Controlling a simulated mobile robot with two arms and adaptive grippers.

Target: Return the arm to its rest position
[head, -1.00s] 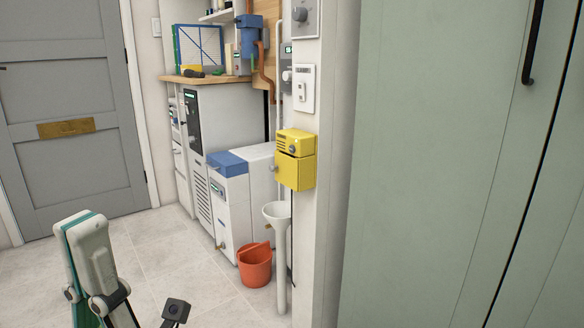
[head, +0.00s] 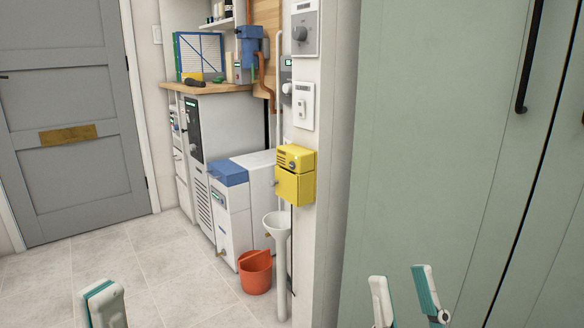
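My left gripper (head: 103,303) shows at the bottom left edge of the head view as a white and teal fingertip block. The rest of it is cut off by the frame, and I cannot tell whether its fingers are apart. My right gripper (head: 402,273) shows at the bottom right, in front of the green cabinet. Its two white and teal fingers stand apart with nothing seen between them. Most of both arms is out of view.
A green cabinet (head: 430,130) with dark handles fills the right side. A yellow box (head: 295,186) hangs on the wall edge above a white funnel pipe (head: 281,260). An orange bucket (head: 255,275) stands on the tiled floor (head: 165,270). A grey door (head: 70,185) is at the left.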

